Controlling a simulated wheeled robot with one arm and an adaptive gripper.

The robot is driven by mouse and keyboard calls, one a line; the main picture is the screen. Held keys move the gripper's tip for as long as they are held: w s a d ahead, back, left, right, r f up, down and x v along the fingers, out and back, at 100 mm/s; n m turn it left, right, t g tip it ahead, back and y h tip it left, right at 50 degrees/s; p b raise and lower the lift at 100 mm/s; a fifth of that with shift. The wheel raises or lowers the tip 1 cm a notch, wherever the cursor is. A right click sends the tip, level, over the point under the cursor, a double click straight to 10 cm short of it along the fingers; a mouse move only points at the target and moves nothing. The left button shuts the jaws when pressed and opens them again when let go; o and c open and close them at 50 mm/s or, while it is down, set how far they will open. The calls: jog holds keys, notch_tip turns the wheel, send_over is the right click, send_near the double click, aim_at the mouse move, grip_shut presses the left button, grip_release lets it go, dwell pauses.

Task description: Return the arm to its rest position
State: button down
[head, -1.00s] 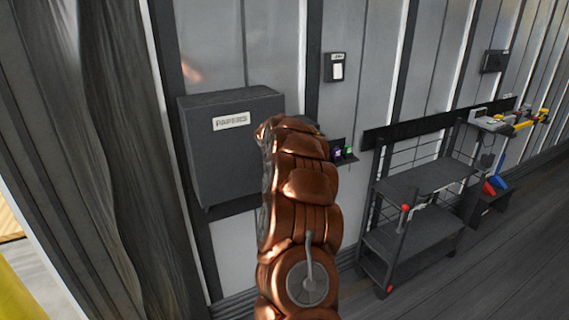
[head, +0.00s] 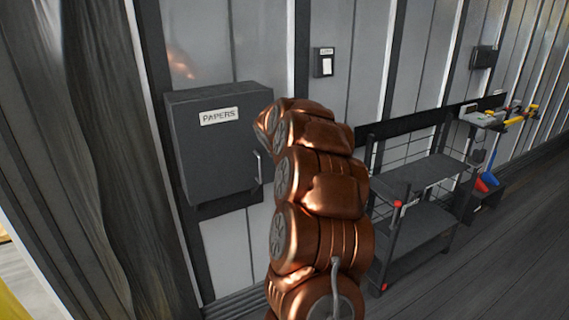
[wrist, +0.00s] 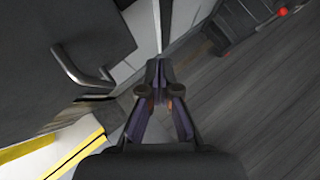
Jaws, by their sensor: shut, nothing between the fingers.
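My copper-coloured arm rises through the middle of the head view and bends over at the top, in front of the wall. My gripper is hidden behind the arm in the head view. In the wrist view my gripper (wrist: 154,88) shows with its fingertips together and nothing between them. It points down toward the floor and the foot of the wall. The dark grey box labelled PAPERS (head: 215,150) hangs on the wall left of the arm, its door shut. Its handle (head: 258,167) also shows close by in the wrist view (wrist: 80,68), left of the fingers and apart from them.
A black shelf cart (head: 420,215) stands right of the arm against the wall. A switch box (head: 324,62) is on the wall above. A wall shelf with tools (head: 490,118) is at the far right. A dark curtain (head: 90,150) hangs at left. The floor (head: 500,270) at right is clear.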

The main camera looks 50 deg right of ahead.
jog(key=s+r, duration=0.1)
jog(key=s+a+r+b, duration=0.1)
jog(key=s+r, duration=0.1)
jog(key=shift+s+r, duration=0.3)
jog(key=shift+a, duration=0.15)
